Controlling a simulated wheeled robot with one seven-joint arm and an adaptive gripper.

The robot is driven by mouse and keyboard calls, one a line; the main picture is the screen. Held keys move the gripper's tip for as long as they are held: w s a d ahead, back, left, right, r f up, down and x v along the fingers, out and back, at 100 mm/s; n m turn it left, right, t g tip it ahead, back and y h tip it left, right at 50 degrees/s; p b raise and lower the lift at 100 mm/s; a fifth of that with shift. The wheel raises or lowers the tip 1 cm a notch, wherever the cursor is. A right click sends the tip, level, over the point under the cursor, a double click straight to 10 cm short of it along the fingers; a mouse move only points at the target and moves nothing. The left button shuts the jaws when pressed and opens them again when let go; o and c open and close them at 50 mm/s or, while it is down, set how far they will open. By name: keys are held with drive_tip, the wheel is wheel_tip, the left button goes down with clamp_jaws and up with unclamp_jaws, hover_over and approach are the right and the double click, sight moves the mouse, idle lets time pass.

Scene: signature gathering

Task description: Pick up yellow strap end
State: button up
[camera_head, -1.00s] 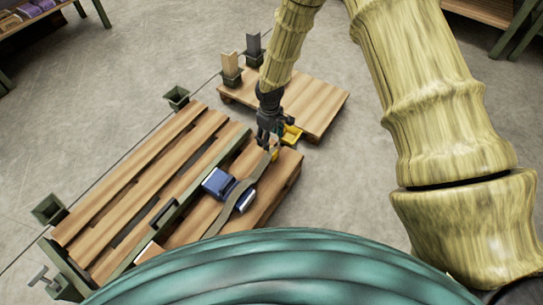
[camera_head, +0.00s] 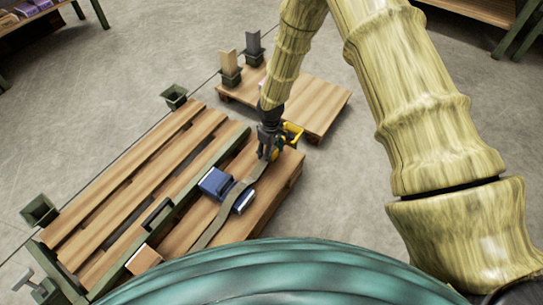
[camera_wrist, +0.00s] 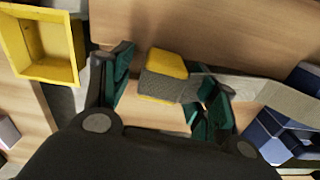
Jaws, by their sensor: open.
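The yellow strap end (camera_wrist: 165,63) shows in the wrist view as a yellow piece at the tip of a grey woven strap (camera_wrist: 265,92). It lies between the spread fingers of my gripper (camera_wrist: 163,87), which is open. The left finger stands beside the strap end with a gap; the right finger partly hides the strap. In the head view my gripper (camera_head: 267,152) is low at the far end of the strap (camera_head: 230,203). The strap runs across a blue buckle-like block (camera_head: 215,182) on the wooden pallet.
A small yellow bin (camera_head: 292,134) stands just beyond my gripper; it also shows at the upper left of the wrist view (camera_wrist: 74,50). The slatted pallet (camera_head: 120,178) with green frame lies left. A second pallet (camera_head: 318,98) with posts stands behind. Open floor lies right.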

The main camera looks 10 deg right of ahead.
drive_tip(key=c, duration=1.1)
drive_tip(key=shift+c, duration=0.2)
drive_tip(key=shift+r, duration=0.1)
